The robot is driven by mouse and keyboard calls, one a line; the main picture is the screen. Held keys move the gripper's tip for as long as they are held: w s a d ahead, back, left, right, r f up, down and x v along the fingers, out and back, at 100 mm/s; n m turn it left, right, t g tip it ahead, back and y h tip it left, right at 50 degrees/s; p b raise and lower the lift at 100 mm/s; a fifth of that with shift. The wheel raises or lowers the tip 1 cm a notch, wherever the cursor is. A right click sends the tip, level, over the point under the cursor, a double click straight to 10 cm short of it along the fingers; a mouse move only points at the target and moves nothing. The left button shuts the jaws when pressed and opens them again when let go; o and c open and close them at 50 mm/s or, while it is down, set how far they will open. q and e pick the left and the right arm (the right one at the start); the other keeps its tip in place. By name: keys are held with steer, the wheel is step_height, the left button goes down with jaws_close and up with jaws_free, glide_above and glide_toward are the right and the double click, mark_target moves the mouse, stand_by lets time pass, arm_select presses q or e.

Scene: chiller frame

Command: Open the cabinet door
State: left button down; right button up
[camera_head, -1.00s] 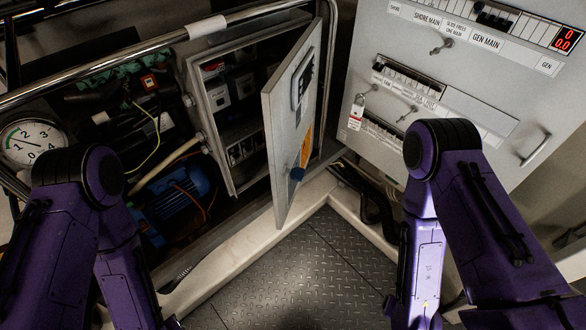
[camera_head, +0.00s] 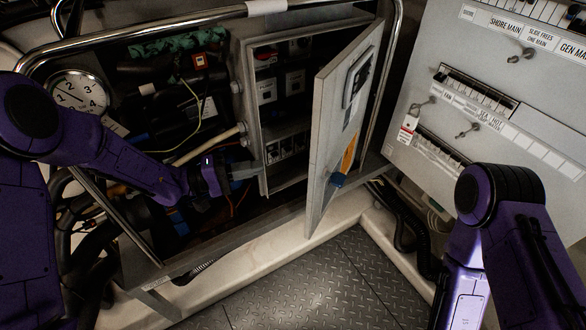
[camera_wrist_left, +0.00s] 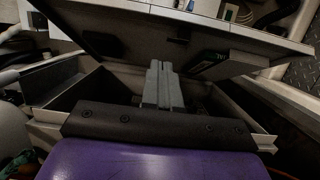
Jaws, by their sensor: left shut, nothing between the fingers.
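The grey cabinet (camera_head: 249,110) has its door (camera_head: 325,140) standing partly open, swung out on its right side. In the left wrist view the shut fingers (camera_wrist_left: 163,85) point toward the open cabinet space, with the dark inner side of the door (camera_wrist_left: 140,38) beyond. My right gripper is out of view; only its arm shows at lower right.
A metal rail (camera_head: 160,26) frames the cabinet. Machinery, hoses and a round gauge (camera_head: 78,92) lie to its left. A switch panel (camera_head: 500,110) with keys stands at right. The tread-plate floor (camera_head: 320,290) in front is clear.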

arm_select(q)
steer(key=d+p, duration=0.2)
steer(key=d, duration=0.8)
steer(key=shift+w, duration=0.4)
steer(key=shift+s, duration=0.1)
